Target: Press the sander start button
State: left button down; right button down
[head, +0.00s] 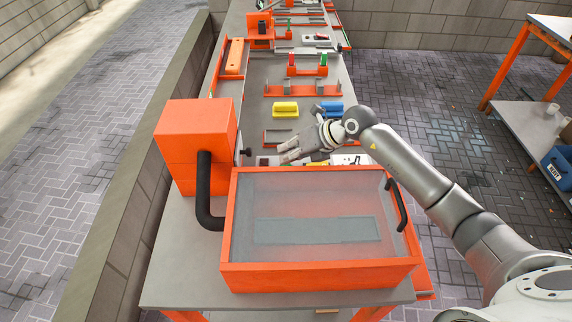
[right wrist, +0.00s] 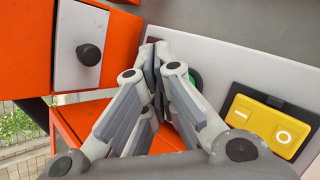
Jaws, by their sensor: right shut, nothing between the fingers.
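My right gripper (head: 283,156) reaches in from the right in the head view, just behind the clear-lidded orange box. In the right wrist view the same gripper (right wrist: 150,55) is shut and empty, its fingertips close to a light panel (right wrist: 225,65). A round green button (right wrist: 194,82) with a dark rim is on that panel, mostly hidden behind the right finger. I cannot tell whether the fingers touch it. A yellow switch (right wrist: 268,120) marked I and O sits to the right of the button. My left gripper is not in view.
The orange box with a clear lid (head: 318,268) and an orange housing with a black hose (head: 203,190) stand at the bench's near end. A black knob (right wrist: 89,55) is left of the fingers. Yellow (head: 285,109) and blue (head: 332,108) pieces lie beyond the gripper.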

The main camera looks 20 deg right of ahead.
jog(key=shift+f+b, duration=0.3)
jog(key=shift+f, duration=0.15)
dwell(0.3)
jog(key=shift+s+a+f, duration=0.2)
jog(key=shift+s+f, duration=0.05)
jog(key=shift+f, duration=0.35)
dwell(0.4)
jog(key=shift+r+p, duration=0.35)
jog(key=shift+r, duration=0.25)
jog(key=shift+d+r, duration=0.1)
jog(key=shift+r, duration=0.4)
